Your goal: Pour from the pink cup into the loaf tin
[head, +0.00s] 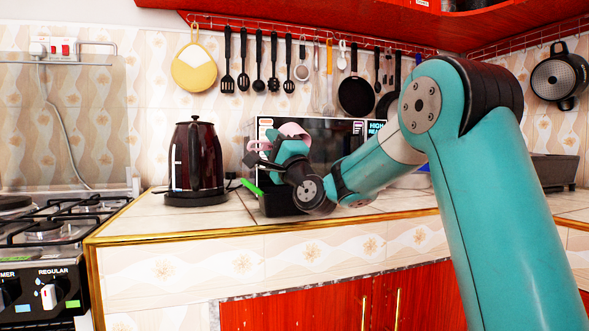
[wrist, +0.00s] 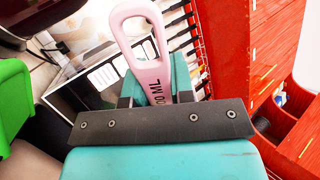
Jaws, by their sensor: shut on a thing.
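My gripper (head: 272,157) is shut on the pink cup (head: 293,130), above the counter in front of the microwave. In the wrist view, the jaws (wrist: 158,95) close on the cup's pink looped handle (wrist: 135,20), which bears "ML" lettering. The cup's bowl and contents are mostly hidden, and I cannot tell its tilt. A black box-shaped thing (head: 280,205), which looks like the loaf tin, stands on the counter below my gripper. My wrist hides part of it, and its inside does not show.
A green-handled thing (head: 251,187) is beside the black box. A dark red kettle (head: 194,160) stands to the left, near the gas stove (head: 50,225). The microwave (head: 330,135) is behind my gripper. Pans and utensils hang above. A dark grey container (head: 555,171) stands at far right.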

